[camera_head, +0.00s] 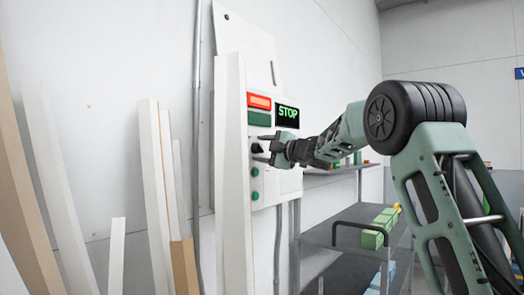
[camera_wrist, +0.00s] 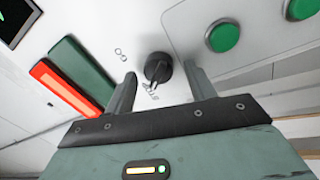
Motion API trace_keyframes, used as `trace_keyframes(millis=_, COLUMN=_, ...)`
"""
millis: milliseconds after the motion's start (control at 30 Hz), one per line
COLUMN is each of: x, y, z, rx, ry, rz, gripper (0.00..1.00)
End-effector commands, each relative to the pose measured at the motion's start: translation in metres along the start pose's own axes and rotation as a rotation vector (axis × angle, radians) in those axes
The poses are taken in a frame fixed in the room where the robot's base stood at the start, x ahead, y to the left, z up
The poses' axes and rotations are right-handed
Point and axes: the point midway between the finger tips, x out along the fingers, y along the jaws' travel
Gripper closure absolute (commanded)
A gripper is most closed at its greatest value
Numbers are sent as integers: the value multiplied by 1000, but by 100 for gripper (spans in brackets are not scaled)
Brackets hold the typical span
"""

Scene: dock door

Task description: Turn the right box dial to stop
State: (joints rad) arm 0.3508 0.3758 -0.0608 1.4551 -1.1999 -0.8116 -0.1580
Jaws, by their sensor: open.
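A pale control box (camera_head: 287,183) is fixed on the wall panel. Its black dial (camera_head: 257,148) sits above the green buttons and is partly hidden by my gripper (camera_head: 268,152). The red lamp (camera_head: 259,101) looks lit; the green lamp (camera_head: 259,119) looks dark.
Two green buttons show in the wrist view, one being the near button (camera_wrist: 222,37). Tall pale boards (camera_head: 232,175) lean just left of the box. A grey cart (camera_head: 350,240) with green and yellow blocks (camera_head: 376,230) stands below my arm.

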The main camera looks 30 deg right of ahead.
Motion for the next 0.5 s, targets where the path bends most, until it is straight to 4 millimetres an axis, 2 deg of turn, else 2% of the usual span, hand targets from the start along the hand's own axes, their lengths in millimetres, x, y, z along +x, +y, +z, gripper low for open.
trace_keyframes(millis=167, x=-26, y=-1, z=1, rx=-1, ry=-3, rz=2, gripper=45)
trace_keyframes(millis=500, x=-106, y=-2, z=1, rx=-2, ry=-4, rz=2, gripper=45)
